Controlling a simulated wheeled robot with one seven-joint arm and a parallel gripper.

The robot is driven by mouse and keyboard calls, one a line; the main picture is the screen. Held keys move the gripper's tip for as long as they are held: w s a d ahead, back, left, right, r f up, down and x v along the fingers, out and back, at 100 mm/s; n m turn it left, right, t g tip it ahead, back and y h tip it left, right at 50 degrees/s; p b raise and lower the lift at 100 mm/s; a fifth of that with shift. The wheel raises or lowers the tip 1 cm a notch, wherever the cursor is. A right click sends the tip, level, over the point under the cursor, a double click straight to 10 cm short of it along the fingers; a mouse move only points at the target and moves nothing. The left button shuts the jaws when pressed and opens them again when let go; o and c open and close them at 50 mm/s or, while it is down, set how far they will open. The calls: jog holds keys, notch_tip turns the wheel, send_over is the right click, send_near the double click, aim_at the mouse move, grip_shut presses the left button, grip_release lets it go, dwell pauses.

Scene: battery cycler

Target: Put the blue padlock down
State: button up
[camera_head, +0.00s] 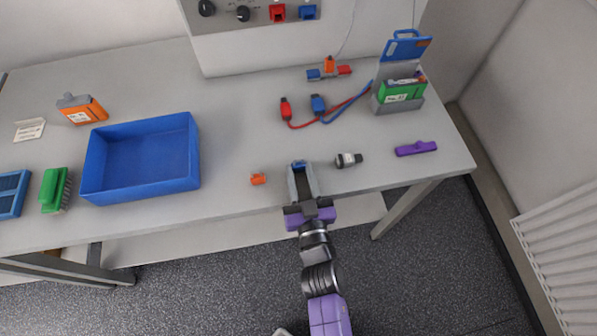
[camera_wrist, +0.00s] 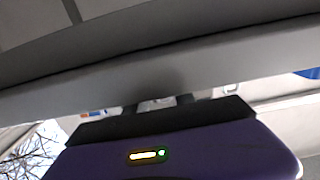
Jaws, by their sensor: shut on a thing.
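The blue padlock (camera_head: 298,163) shows as a small blue piece between the fingertips of my gripper (camera_head: 300,169). My gripper is shut on it, over the front part of the workbench (camera_head: 235,150). The fingers hide most of the padlock. I cannot tell whether it touches the bench top or hangs just above it. In the wrist view the purple gripper body fills the lower part, and the padlock cannot be made out.
A small orange piece (camera_head: 258,178) lies left of my gripper. A dark-and-white cylinder (camera_head: 348,160) and a purple object (camera_head: 416,148) lie to the right. A blue tray (camera_head: 190,186) stands left. Red and blue leads (camera_head: 318,104) lie behind. Bare bench remains between tray and leads.

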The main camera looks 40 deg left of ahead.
jog(key=o, duration=0.7)
jog(key=shift+f, duration=0.1)
jog(key=o, duration=0.4)
jog(key=shift+r, duration=0.25)
jog(key=b+v, duration=0.1)
jog(key=v, duration=1.1)
